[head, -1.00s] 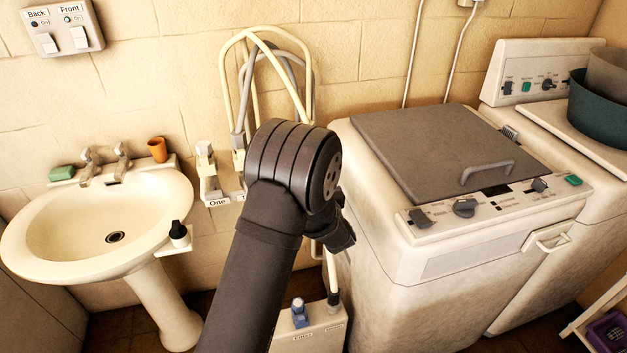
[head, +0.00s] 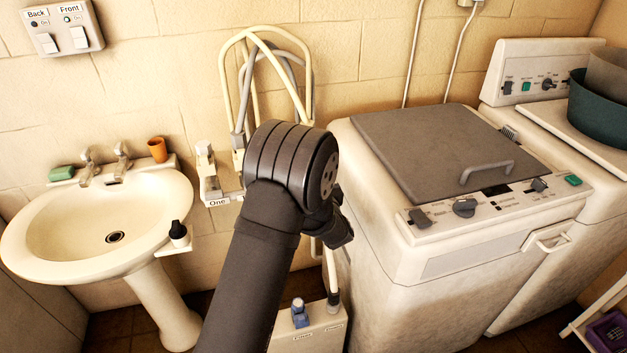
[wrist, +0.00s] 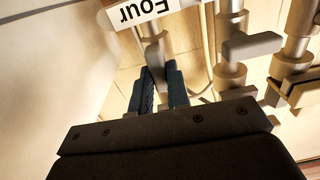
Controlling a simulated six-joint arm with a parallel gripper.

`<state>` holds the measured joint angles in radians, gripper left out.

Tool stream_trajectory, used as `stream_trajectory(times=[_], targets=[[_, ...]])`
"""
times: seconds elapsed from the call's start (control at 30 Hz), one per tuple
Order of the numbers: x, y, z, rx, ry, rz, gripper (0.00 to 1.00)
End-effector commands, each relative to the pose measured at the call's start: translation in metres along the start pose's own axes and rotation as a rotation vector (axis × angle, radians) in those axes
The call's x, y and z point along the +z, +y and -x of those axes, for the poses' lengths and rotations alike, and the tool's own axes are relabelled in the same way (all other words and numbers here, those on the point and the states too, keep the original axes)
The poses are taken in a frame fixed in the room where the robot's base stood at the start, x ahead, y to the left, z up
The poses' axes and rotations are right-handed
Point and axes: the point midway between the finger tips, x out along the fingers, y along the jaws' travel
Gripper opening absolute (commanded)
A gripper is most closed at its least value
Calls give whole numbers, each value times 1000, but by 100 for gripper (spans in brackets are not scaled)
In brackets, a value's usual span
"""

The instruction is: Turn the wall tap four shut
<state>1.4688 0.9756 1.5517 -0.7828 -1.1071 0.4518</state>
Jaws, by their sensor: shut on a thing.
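In the wrist view, the blue fingers of my gripper (wrist: 160,88) are closed around part of wall tap four (wrist: 155,50), just below its upside-down white label "Four" (wrist: 143,9). Much of the held part is hidden between the fingers, so how far the tap is turned cannot be told. In the head view, my dark arm hides tap four and the fingertips.
More grey taps and pipes (wrist: 245,45) stand close to the right of the fingers in the wrist view. The washing machine (head: 460,230) stands close to the right of my arm. A washbasin (head: 60,225) is at left. Hoses (head: 265,45) loop above the taps.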

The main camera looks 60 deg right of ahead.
Motion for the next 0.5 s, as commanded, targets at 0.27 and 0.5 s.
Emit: stream_trajectory(times=[0.27,0.5], targets=[[0,1,0,-1,0,-159,0],[0,2,0,-1,0,-379,0]])
